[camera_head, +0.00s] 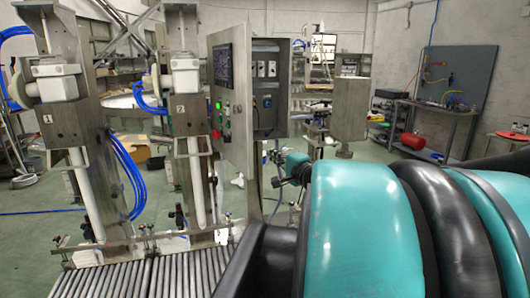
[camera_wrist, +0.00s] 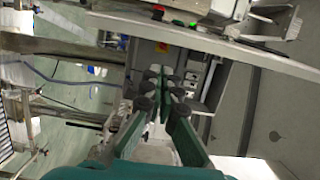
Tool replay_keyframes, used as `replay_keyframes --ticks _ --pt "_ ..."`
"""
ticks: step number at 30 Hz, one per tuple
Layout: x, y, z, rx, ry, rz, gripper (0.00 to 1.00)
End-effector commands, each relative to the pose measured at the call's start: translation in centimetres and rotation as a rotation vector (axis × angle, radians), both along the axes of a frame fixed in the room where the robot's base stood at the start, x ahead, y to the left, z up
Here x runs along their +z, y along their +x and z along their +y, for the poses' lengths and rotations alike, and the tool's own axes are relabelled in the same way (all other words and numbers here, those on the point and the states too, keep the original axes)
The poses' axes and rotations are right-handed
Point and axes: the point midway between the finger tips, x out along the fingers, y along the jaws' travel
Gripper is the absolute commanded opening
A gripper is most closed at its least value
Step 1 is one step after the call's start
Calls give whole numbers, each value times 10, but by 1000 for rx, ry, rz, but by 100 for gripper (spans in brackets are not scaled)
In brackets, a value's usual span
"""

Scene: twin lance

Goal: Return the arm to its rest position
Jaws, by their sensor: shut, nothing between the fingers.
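My gripper (camera_wrist: 161,74) shows in the middle of the wrist view, its two green fingers with dark round pads converging toward the tips. It is shut and nothing shows between the fingers. Beyond it are the grey control cabinet's parts. In the camera_head view my teal and black arm fills the right foreground. A smaller teal part of it shows at the centre, in front of the cabinet; the fingertips cannot be made out there.
An open metal control cabinet (camera_head: 270,95) with a door panel (camera_head: 233,115) stands close beyond my arm. Two steel lance columns (camera_head: 185,90) stand at left. A roller conveyor (camera_head: 140,277) runs along the lower left. A workbench (camera_head: 440,115) is at back right. Green floor shows between.

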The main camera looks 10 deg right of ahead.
Motion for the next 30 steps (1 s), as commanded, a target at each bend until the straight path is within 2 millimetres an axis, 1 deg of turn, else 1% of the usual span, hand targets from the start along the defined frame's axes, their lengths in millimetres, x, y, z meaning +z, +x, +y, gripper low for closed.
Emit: replay_keyframes --ticks 3,8,10,11,14,17,18,20,21,22,24,26,27,30 --pt "0 -11 1 -1 0 0 0" --pt "0 -19 1 0 0 0 0" --pt "-2 -21 4 8 -10 5 0" --pt "-5 -21 7 16 -21 11 0" --pt "-28 -24 26 72 -104 53 0" --pt "-69 -33 54 170 -253 128 0" --pt "-89 -39 65 217 -324 165 0" --pt "-120 -50 80 288 -437 221 0" --pt "-141 -59 87 332 -514 260 0" --pt "-156 -66 91 366 -571 288 0" --pt "-190 -82 96 440 -704 353 0" --pt "-217 -98 97 500 -819 409 0" --pt "-234 -109 95 537 -897 447 0" --pt "-269 -133 83 616 -1082 537 0"
